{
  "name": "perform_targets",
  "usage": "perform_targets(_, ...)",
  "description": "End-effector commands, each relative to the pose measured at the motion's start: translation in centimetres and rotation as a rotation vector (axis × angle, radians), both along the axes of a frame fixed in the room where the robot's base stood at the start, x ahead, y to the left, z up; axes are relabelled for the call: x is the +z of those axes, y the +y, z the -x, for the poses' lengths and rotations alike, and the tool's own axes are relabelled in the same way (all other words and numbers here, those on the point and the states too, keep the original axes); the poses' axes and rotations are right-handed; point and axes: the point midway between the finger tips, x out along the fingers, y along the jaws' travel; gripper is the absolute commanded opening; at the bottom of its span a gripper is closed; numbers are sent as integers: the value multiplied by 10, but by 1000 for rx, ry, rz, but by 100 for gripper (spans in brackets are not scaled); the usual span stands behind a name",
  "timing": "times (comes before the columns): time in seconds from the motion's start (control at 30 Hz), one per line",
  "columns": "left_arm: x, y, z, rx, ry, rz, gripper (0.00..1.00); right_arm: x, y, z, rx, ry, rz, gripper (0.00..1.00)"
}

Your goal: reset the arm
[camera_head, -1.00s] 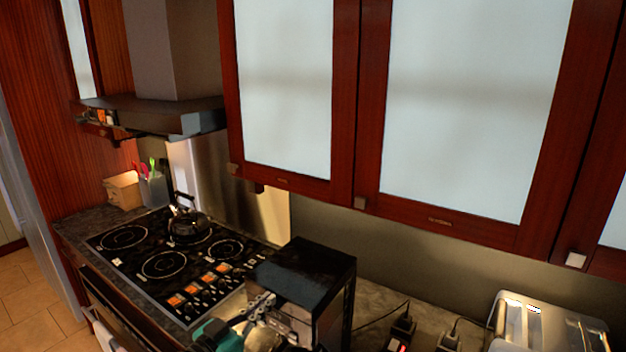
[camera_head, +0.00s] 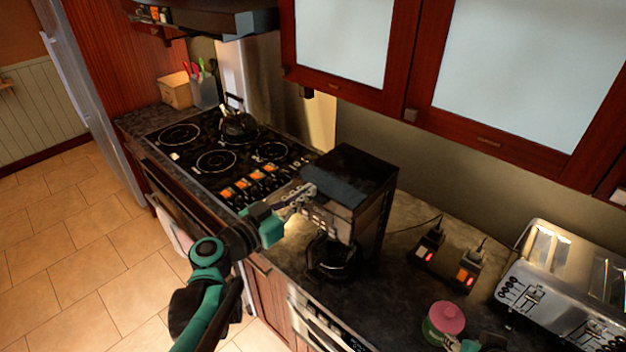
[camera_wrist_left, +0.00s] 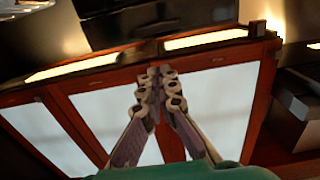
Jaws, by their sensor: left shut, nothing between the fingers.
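My left arm comes in from below with a teal wrist. Its gripper (camera_head: 302,194) is shut and empty, and appears in front of the black coffee machine (camera_head: 368,170); I cannot tell whether they touch. In the left wrist view the fingers of my left gripper (camera_wrist_left: 160,78) meet at their tips, with nothing between them. Part of what looks like my right gripper (camera_head: 455,342) shows at the bottom edge beside a pink-topped green jar (camera_head: 446,318). Its fingers are mostly cut off.
A stove (camera_head: 215,160) with a kettle (camera_head: 238,125) stands left of the coffee machine. A toaster (camera_head: 565,285) and power sockets (camera_head: 447,262) are on the counter to the right. Wall cabinets (camera_head: 480,70) hang above. The tiled floor (camera_head: 70,250) at left is clear.

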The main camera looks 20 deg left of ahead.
Motion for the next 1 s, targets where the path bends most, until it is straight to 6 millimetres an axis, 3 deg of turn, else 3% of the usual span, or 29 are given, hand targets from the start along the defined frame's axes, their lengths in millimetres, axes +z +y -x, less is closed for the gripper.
perform_targets(0.1,-15,14,28,11,0,0,0,-4,0,1,0,0,0,40)
perform_targets(0.3,-27,26,58,8,0,1,0,-5,0,1,0,0,0,40)
perform_targets(0.63,-32,31,72,3,0,1,0,-5,0,1,0,0,0,40)
perform_targets(0.73,-43,22,72,-13,39,7,0,-10,0,1,0,0,0,40)
perform_targets(0.87,-93,-10,73,-62,233,22,0,-31,0,0,0,0,0,40)
perform_targets(1.0,-176,-50,93,-66,558,6,0,-63,0,1,0,0,0,40)
